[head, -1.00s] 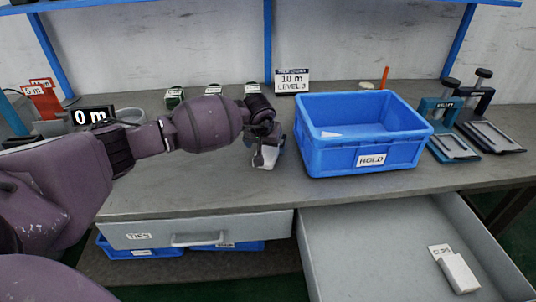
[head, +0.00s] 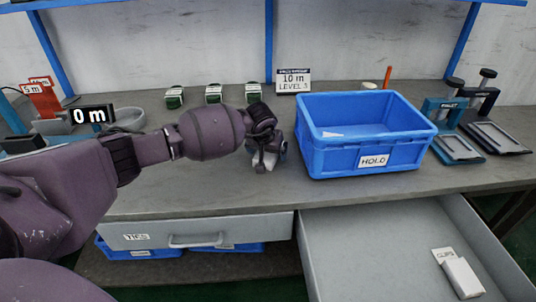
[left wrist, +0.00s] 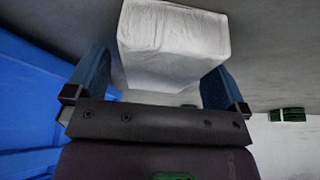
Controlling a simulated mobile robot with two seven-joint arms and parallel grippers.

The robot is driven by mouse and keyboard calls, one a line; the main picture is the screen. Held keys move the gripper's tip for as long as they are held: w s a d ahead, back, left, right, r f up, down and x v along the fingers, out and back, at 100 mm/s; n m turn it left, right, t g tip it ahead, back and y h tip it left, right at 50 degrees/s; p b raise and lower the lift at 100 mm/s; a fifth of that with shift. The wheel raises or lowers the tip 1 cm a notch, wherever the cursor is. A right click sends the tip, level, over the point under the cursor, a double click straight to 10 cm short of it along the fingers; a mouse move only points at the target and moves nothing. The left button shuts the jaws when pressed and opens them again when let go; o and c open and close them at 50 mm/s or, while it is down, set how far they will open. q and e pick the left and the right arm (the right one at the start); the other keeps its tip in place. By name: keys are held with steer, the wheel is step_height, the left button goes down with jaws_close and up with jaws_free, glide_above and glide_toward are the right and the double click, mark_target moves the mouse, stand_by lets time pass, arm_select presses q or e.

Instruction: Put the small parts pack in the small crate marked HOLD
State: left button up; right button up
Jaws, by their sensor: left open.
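The small parts pack (left wrist: 172,45) is a white block seen in the left wrist view between the two blue fingertips of my left gripper (left wrist: 155,75). The fingers stand apart on either side of it; I cannot tell whether they touch it. In the head view my left gripper (head: 266,158) points down over the bench, just left of the crate, and mostly hides the pack. The small blue crate (head: 365,157) marked HOLD stands upright on the bench, with a white slip on its floor. My right gripper is out of view.
An open drawer (head: 340,250) at the front right holds a white box (head: 462,278) by a CLIPS label. Clamp-like fixtures (head: 458,145) stand right of the crate. Several small green-and-white items (head: 213,94) and a level sign (head: 292,81) line the back.

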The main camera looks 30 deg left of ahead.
arm_select(q)
steer(key=shift+f, duration=0.1)
steer(key=shift+c, duration=0.3)
steer(key=c, duration=1)
steer(key=shift+o, duration=0.2)
steer(key=shift+r, duration=0.35)
step_height(320, 180, up, 20)
steer(key=p, duration=0.2)
steer(key=shift+p, duration=0.4)
